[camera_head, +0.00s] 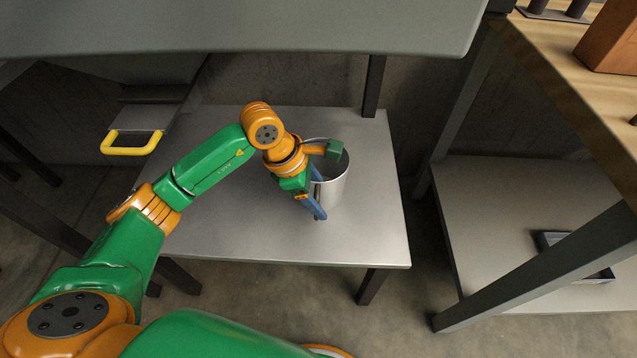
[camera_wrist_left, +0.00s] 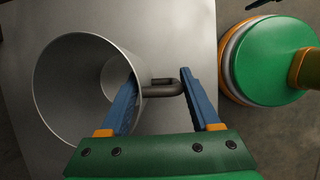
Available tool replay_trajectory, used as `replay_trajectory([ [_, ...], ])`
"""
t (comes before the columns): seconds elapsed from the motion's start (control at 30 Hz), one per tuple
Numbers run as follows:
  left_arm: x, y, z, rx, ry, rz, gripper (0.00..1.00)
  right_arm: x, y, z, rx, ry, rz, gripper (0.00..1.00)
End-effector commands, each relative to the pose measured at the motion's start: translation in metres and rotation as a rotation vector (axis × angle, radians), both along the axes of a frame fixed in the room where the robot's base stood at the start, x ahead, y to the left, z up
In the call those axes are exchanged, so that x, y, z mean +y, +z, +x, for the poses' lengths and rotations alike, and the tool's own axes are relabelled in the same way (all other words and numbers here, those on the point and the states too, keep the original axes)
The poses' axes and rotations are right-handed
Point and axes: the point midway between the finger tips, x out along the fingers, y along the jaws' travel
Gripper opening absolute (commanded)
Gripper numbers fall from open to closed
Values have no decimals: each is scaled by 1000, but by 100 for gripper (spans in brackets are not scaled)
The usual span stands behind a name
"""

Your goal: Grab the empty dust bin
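The dust bin (camera_head: 334,188) is a grey metal cylinder standing upright on the low grey shelf (camera_head: 230,240) in the head view. In the left wrist view the bin (camera_wrist_left: 62,95) has its open mouth facing the camera, and its inside looks bare. A dark handle (camera_wrist_left: 162,89) sticks out from its side. My left gripper (camera_head: 318,214) is beside the bin, partly covering it. In the wrist view the left gripper (camera_wrist_left: 160,78) is open, with the handle in the gap between its blue fingers. I cannot tell whether either finger touches it. My right gripper is out of view.
A grey tabletop (camera_head: 240,25) overhangs the shelf at the back. A dark post (camera_head: 374,85) stands behind the bin. A drawer with a yellow handle (camera_head: 131,142) is at the left. A wooden-topped bench (camera_head: 560,60) is at the right. The shelf around the bin is clear.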

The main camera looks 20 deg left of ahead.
Motion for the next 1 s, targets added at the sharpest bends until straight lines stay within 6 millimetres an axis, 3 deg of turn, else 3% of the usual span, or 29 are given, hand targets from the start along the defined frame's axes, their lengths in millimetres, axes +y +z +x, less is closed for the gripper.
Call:
replay_trajectory([
  [0.03,0,0,0,-1,-1,-1,34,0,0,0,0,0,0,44],
  [0.17,0,0,0,0,0,-1,0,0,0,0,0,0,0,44],
  [0.57,0,6,1,-4,0,-1,0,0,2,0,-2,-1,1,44],
  [0.73,0,38,1,-6,-1,-1,0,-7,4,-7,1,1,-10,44],
  [1.0,12,98,-56,-6,-3,3,0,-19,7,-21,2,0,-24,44],
])
